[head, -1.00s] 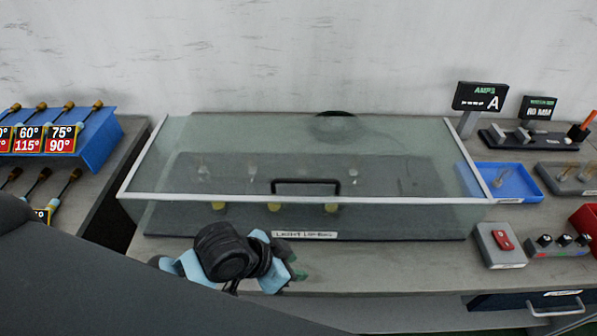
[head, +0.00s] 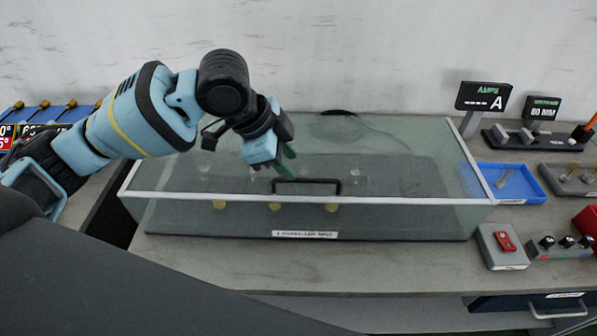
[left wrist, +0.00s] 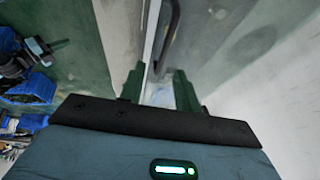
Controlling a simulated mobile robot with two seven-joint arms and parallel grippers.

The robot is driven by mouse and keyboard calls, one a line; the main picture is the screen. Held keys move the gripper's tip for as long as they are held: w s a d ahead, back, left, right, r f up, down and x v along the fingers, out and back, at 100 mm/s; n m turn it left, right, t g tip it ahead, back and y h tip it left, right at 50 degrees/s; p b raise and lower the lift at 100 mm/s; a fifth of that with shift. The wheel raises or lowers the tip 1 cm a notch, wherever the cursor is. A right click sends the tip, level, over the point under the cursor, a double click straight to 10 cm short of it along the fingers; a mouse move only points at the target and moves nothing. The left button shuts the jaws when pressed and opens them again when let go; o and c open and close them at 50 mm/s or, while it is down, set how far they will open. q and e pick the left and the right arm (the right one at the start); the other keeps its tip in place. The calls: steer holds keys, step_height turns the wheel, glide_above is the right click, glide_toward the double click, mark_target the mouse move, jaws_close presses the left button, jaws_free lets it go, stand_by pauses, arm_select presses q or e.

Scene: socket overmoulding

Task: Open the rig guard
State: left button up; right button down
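The rig guard (head: 410,201) is a clear glass cover with a pale metal frame, lying closed over the dark rig base in the head view. Its black bar handle (head: 320,181) sits at the middle of the front edge. My left gripper (head: 288,168) is above the guard, just behind and over the left part of the handle. In the left wrist view my left gripper (left wrist: 158,85) has its two green fingers apart with nothing between them. The handle (left wrist: 168,38) shows beyond the fingertips, apart from them. My right gripper is not in view.
On the right stand an amps display (head: 484,97), a blue tray (head: 520,195), a red switch on a grey box (head: 505,242) and a knob panel (head: 562,248). A blue rack (head: 88,115) is at left. The bench front (head: 300,270) is clear.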

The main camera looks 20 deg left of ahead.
mark_target(303, 179)
arm_select(q)
steer(key=shift+w+a+x, duration=0.1)
steer(key=shift+a+x, duration=0.05)
steer(key=shift+x, duration=1.5)
steer(key=shift+w+a+x, duration=0.1)
steer(key=shift+w+x, duration=0.05)
steer(key=shift+x, duration=1.5)
jaws_close()
